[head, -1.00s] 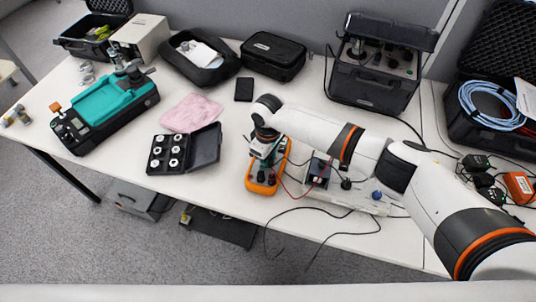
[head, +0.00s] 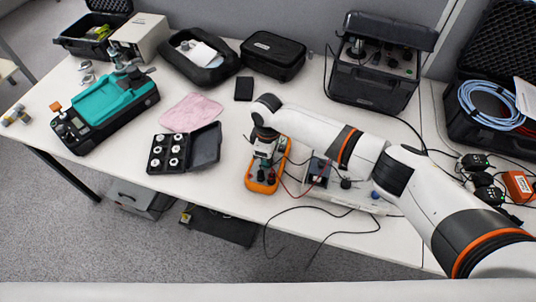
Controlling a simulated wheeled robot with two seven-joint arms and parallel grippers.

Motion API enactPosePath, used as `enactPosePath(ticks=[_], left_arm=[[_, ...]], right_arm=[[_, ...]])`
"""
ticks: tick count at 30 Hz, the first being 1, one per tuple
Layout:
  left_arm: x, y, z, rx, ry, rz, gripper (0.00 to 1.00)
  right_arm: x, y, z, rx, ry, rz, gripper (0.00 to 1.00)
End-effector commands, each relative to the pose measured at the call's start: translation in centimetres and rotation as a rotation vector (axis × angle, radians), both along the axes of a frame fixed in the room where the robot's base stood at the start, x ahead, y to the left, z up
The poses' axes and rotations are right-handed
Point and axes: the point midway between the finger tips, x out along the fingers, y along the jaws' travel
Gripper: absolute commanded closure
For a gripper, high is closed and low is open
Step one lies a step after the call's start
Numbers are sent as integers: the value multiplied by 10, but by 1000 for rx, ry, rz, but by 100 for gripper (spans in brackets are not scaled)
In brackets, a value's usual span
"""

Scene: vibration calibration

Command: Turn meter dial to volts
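The orange multimeter (head: 261,186) lies on the white table near its front edge, with test leads plugged into its lower end. My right arm reaches in from the right, and my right gripper (head: 262,163) points down over the middle of the meter, where the dial sits. The gripper and wrist hide the dial, so I cannot read its setting. The fingers are too small and covered to tell whether they are open or shut, or touching the dial. My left gripper is not in view.
A black case of round weights (head: 168,152) lies open left of the meter. A pink cloth (head: 190,111) and a teal device (head: 108,98) are further left. A grey box with cables (head: 340,190) sits right of the meter. A black instrument case (head: 375,75) stands behind.

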Motion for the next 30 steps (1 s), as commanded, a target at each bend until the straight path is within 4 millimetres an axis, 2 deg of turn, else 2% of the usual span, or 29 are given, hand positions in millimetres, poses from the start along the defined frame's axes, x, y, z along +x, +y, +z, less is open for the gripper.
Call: enactPosePath(ticks=[1,4,12,16,20,30], left_arm=[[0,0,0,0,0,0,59],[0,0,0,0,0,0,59],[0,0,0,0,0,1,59],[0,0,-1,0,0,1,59],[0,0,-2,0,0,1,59],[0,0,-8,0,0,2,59]], right_arm=[[1,1,1,1,-3,0,61],[1,1,1,2,-2,0,46],[0,0,1,1,0,-1,46],[1,0,9,3,-2,-1,46],[1,1,31,4,-3,1,46],[1,0,100,2,-4,0,46]])
